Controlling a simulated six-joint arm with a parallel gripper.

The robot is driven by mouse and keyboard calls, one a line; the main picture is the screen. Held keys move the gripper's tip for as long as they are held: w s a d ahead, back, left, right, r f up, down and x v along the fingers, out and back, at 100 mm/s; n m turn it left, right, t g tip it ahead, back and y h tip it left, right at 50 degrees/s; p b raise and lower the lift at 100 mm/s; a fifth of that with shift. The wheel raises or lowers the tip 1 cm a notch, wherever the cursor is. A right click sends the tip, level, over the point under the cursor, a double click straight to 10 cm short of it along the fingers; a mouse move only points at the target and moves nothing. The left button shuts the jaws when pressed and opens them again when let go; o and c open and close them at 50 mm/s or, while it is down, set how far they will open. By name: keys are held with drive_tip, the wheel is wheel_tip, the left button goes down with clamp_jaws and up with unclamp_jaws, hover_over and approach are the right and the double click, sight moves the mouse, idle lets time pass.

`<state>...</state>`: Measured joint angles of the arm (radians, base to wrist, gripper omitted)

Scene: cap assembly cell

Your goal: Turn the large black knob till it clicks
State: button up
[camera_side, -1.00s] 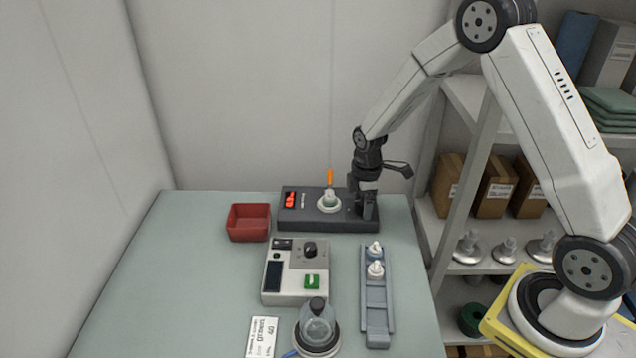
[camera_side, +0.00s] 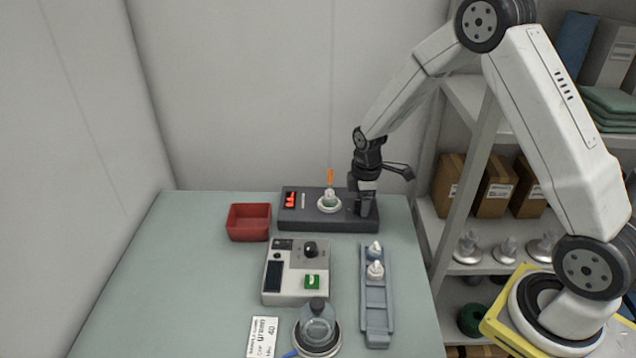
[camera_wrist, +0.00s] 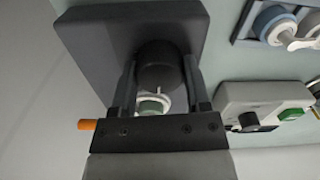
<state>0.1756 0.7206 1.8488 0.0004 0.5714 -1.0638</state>
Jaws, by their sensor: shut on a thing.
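The large black knob (camera_wrist: 160,66) is a dark round knob on the dark grey box, seen in the wrist view. My gripper (camera_wrist: 160,78) has one finger on each side of it and is shut on it. In the side view my gripper (camera_side: 364,206) points down at the right end of the dark box (camera_side: 285,222), and its fingers hide the knob. Any mark showing the knob's angle cannot be made out.
On the same box stand a white-and-green fitting (camera_side: 329,203) with an orange-tipped piece and a red display (camera_side: 290,200). A red bin (camera_side: 249,236) is to the left. A grey control unit (camera_side: 290,298) with a small black knob and a rail (camera_side: 376,325) with white-topped parts are in front.

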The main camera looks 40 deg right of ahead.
drive_tip(key=m, duration=0.5)
drive_tip(key=shift+m, duration=0.3)
drive_tip(key=m, duration=1.1)
drive_tip(key=shift+m, duration=0.4)
drive_tip(key=m, duration=0.6)
drive_tip(key=o, duration=1.3)
drive_tip(key=shift+r, duration=3.95)
